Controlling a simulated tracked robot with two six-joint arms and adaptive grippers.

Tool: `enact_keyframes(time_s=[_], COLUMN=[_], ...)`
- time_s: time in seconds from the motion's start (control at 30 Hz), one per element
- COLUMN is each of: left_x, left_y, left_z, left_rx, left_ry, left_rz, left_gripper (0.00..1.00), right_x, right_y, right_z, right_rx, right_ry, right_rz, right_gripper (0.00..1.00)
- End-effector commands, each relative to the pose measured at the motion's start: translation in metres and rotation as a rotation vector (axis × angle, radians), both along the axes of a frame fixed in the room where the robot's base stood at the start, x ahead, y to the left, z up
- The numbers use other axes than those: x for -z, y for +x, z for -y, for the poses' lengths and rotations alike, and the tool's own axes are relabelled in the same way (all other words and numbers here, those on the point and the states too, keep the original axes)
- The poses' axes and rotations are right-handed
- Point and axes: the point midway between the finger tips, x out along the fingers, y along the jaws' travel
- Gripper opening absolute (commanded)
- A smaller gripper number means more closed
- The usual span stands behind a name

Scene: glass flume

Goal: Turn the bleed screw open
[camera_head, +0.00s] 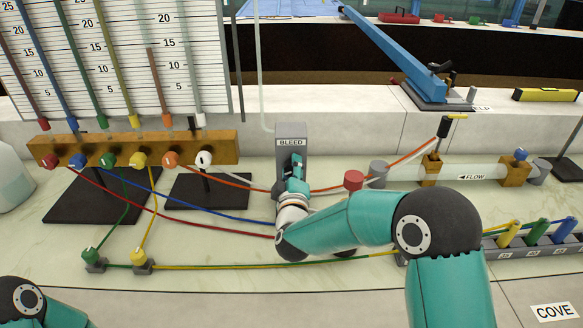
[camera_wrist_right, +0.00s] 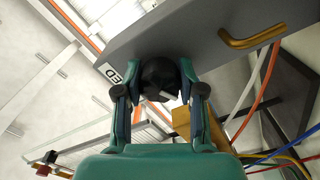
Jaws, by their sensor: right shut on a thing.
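The grey bleed block (camera_head: 290,133) stands upright on the pale bench, with a white BLEED label on its front. It also shows in the right wrist view (camera_wrist_right: 205,38). The bleed screw has a round black head (camera_wrist_right: 160,76) on the face of this block. My right gripper (camera_wrist_right: 157,84) is shut on the screw head, with one finger on each side of it. In the head view the right gripper (camera_head: 293,165) is at the block's front, below the label, and hides the screw. My left gripper is out of view.
A brass spout (camera_wrist_right: 253,38) sticks out of the block beside the screw. A wooden manifold (camera_head: 130,149) with coloured knobs is at the left. Coloured tubes cross the bench near my right arm. A red-capped fitting (camera_head: 353,180) stands to the right.

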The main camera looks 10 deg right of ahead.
Motion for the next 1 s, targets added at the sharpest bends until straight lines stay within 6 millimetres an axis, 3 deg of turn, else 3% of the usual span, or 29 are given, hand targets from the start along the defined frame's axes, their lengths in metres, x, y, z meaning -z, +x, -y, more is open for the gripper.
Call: enact_keyframes(time_s=[0.67,0.7,0.83,1.0], left_x=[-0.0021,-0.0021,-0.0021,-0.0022], left_y=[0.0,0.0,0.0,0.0], left_z=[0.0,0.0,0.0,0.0], left_rx=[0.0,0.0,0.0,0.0], left_ry=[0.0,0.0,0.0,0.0], left_rz=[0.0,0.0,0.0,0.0], left_gripper=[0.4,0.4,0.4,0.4], right_x=[0.0034,0.0035,0.0029,0.0016], right_y=[-0.0003,-0.0003,-0.0003,-0.0001], right_z=[-0.0028,-0.0028,-0.0027,-0.0018], right_rx=[-0.007,-0.007,-0.007,-0.004], right_ry=[-0.077,-0.077,-0.076,-0.076], right_rz=[-0.023,-0.023,-0.021,-0.019], right_gripper=[0.04,0.42,0.64,0.64])
